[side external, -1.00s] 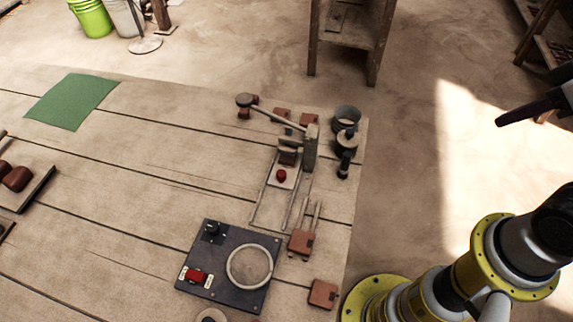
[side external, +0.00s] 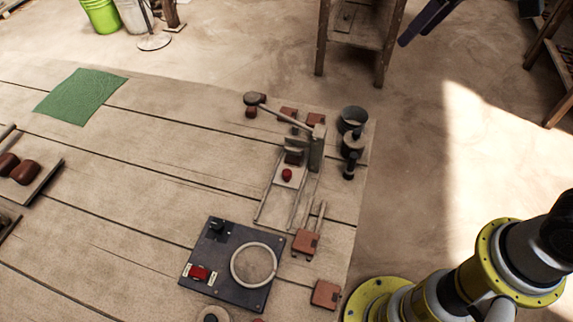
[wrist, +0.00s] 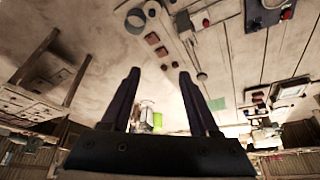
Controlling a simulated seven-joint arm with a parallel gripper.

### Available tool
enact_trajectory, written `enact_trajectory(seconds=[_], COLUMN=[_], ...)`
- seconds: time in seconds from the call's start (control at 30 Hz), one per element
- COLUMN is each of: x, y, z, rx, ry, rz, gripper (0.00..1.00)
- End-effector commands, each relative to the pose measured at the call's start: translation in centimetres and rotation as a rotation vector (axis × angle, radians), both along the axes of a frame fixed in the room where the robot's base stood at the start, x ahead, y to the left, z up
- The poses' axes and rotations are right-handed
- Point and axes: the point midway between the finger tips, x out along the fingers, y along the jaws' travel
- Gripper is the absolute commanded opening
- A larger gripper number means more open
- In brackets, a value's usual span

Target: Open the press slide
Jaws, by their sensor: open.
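The tile press (side external: 316,150) stands at the right end of the plank table. Its long lever (side external: 280,113) reaches out to the upper left. The press slide (side external: 286,182) is a pale plate with a red knob (side external: 287,174). It sits at the press end of two thin rails (side external: 262,205), which run toward the dark panel. My gripper (wrist: 159,72) is open and empty, high up and well away from the press. In the side view only its dark finger part (side external: 430,20) shows at the top edge. The press also shows upside down in the wrist view (wrist: 186,35).
A dark panel (side external: 215,275) with a ring and red switch lies in front of the rails. Brown blocks (side external: 325,294) and dark pots (side external: 352,120) stand near the press. A green cloth (side external: 82,97) lies at far left. The middle planks are clear.

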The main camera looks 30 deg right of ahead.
Motion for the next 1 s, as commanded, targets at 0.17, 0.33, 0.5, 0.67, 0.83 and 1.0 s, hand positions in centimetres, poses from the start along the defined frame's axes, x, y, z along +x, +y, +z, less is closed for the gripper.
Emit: enact_trajectory(seconds=[0.17, 0.33, 0.5, 0.67, 0.83, 1.0], x=[5.8, 9.7, 11.2, 10.4, 9.3, 9.1], y=[5.1, 10.4, 15.5, 18.3, 19.5, 19.5], z=[-3.8, -9.3, -16.1, -21.4, -23.9, -25.4], rx=[-0.021, -0.05, -0.09, -0.126, -0.147, -0.149], ry=[0.089, 0.178, 0.275, 0.352, 0.394, 0.396], rz=[0.089, 0.172, 0.253, 0.306, 0.335, 0.338], gripper=[0.61, 0.61, 0.61, 0.61, 0.61, 0.61])
